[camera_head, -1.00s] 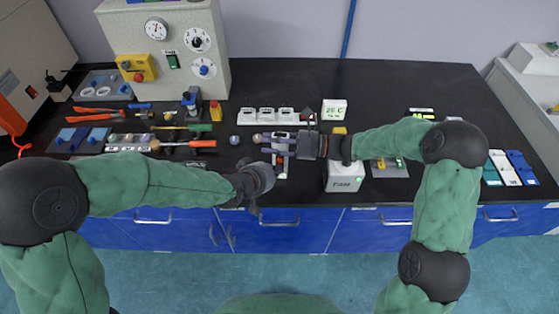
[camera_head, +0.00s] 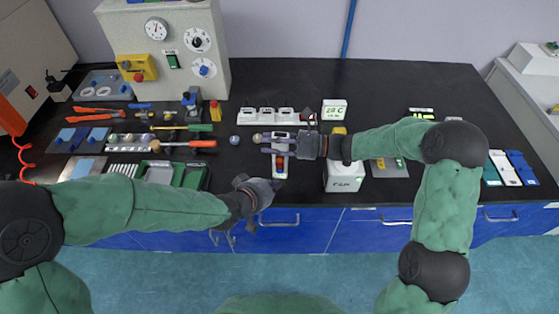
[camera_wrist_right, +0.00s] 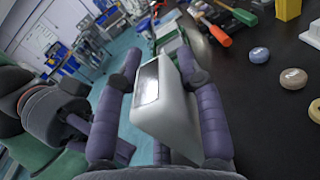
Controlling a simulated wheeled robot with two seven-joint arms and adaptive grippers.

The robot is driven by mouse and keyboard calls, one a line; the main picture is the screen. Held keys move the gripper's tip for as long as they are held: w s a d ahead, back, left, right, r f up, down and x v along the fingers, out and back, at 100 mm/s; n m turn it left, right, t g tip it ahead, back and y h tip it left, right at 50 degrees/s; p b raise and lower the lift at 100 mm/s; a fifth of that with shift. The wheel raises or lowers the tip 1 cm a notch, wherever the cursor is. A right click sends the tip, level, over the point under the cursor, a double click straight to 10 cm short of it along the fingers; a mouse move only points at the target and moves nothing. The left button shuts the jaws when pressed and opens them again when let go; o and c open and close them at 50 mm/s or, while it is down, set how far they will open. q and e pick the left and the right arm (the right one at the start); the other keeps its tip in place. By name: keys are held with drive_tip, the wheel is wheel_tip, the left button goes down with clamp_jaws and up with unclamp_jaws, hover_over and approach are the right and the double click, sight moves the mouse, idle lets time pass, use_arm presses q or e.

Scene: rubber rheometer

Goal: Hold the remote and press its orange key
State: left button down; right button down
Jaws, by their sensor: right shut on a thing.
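The remote (camera_head: 280,168) is a slim white body with a dark part and a red-orange spot near its middle. My right gripper (camera_head: 270,145) is shut across its far end, above the near part of the black bench. In the right wrist view, the white remote (camera_wrist_right: 165,112) sits between the two purple fingers, with a grey screen-like panel facing left. My left gripper (camera_head: 264,190) is left of and nearer than the remote, apart from it, by the bench's front edge. Its finger opening is unclear. The orange key is not clear in the wrist view.
A white box (camera_head: 344,178) stands close right of the remote. Two small knobs, one grey-blue (camera_head: 234,140) and one tan (camera_head: 257,138), lie to its left. A green tray (camera_head: 195,178) and screwdrivers lie further left.

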idle(0.4)
drive_tip(key=c, duration=0.7)
unclamp_jaws()
